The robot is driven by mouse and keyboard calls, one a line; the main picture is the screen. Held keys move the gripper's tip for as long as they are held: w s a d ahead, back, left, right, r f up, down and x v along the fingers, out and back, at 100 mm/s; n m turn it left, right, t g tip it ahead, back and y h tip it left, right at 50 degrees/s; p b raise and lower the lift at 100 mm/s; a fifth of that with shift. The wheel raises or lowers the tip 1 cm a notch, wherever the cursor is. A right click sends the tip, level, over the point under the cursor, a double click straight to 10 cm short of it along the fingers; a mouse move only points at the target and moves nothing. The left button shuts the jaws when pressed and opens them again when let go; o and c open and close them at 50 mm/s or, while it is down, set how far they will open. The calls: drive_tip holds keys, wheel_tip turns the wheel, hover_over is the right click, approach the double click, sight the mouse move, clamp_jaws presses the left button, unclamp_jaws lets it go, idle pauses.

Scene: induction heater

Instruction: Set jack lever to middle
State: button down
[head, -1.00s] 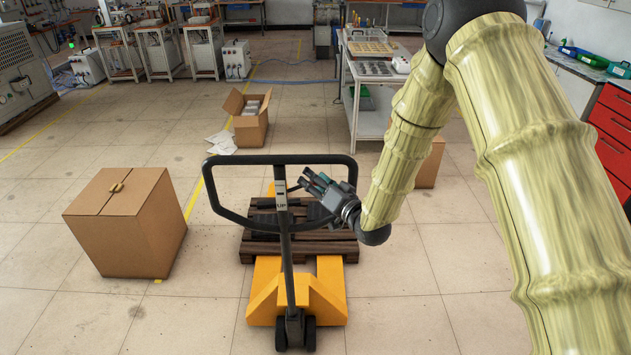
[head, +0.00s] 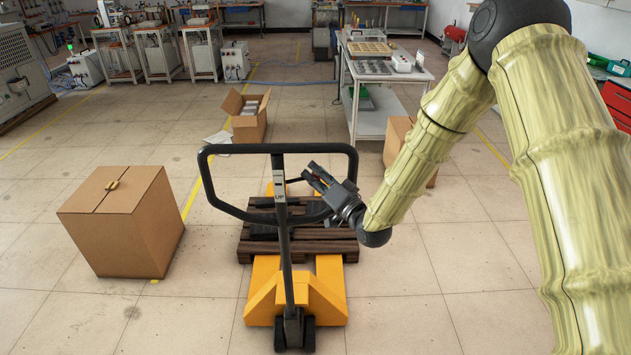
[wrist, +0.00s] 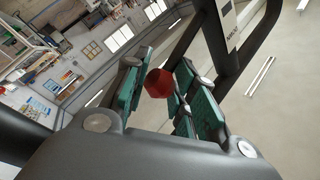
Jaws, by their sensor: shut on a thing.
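The yellow pallet jack (head: 262,296) stands in the middle of the head view, with a dark upright shaft (head: 286,258) and a black loop handle (head: 205,180). A thin dark lever (head: 293,181) reaches right from the shaft inside the loop, partly hidden by my gripper. My gripper (head: 312,172) is inside the right half of the loop, pointing up-left. In the wrist view, a red knob (wrist: 159,83) sits between the green-padded fingers of my gripper (wrist: 160,80), which are shut on it. I cannot tell the lever's exact setting.
A dark wooden pallet (head: 325,245) lies on the jack's forks. A closed carton (head: 120,225) stands left, an open carton (head: 249,123) behind, and another carton (head: 398,140) behind my arm. A work table (head: 350,90) stands at back right. Floor in front is clear.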

drive_tip(key=shift+s+d+f+m+t+b, duration=0.1)
drive_tip(key=shift+f+m+t+b, duration=0.25)
drive_tip(key=shift+f+m+b, duration=0.6)
drive_tip(key=shift+s+d+f+m+t+b, duration=0.15)
drive_tip(key=shift+f+t+b, duration=0.35)
drive_tip(key=shift+b, duration=0.95)
drive_tip(key=shift+w+f+b, duration=0.1)
drive_tip(key=shift+f+b, duration=0.05)
drive_tip(key=shift+b, duration=0.25)
drive_tip(key=shift+m, duration=0.3)
drive_tip(key=c, duration=1.1)
unclamp_jaws()
drive_tip(key=shift+w, duration=0.15)
drive_tip(key=shift+c, duration=0.2)
drive_tip(key=shift+r, duration=0.2)
drive_tip(key=v, duration=1.2)
